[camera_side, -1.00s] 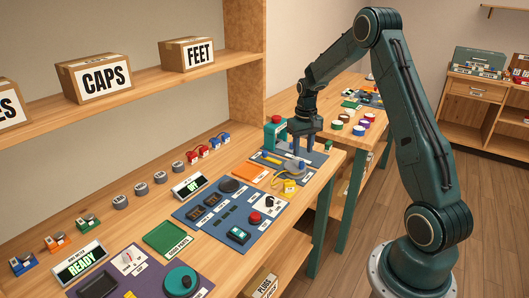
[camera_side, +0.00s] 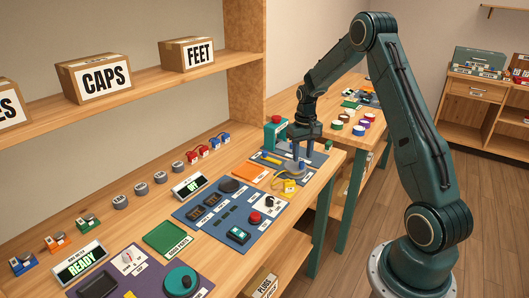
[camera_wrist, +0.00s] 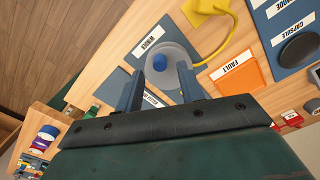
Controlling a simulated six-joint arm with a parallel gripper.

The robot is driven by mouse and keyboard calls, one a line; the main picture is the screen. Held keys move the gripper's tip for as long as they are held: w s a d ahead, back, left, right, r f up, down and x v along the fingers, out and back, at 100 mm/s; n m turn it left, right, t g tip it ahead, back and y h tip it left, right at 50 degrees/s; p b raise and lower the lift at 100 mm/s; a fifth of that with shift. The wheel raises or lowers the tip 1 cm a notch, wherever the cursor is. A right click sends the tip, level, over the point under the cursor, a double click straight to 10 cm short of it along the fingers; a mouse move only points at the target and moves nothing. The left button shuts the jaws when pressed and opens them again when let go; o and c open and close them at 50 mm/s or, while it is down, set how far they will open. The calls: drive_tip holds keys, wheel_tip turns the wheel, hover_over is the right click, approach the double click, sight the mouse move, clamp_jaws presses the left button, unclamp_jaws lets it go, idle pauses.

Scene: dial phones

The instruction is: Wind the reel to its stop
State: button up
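The reel is a pale grey disc (camera_wrist: 178,58) with a blue knob (camera_wrist: 159,62) on its face. It lies on the blue mat by the label reading WINDER. In the side view the reel (camera_side: 293,169) is partly hidden behind my fingers. My gripper (camera_wrist: 160,73) is open, with one finger on each side of the knob in the picture and a gap on both sides. In the side view my gripper (camera_side: 299,160) points down over the reel. I cannot tell whether the fingertips touch the disc.
A yellow plug block (camera_side: 290,187) with a yellow cable lies close to the reel. A teal box with a red top (camera_side: 275,132) stands behind it. An orange FAULT tray (camera_wrist: 238,82) and a dark round CAPSULE pad (camera_wrist: 299,50) are nearby.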

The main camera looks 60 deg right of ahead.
sight(302, 162)
drive_tip(key=shift+f, duration=1.85)
drive_tip(key=shift+r, duration=0.15)
idle(0.3)
drive_tip(key=c, duration=0.6)
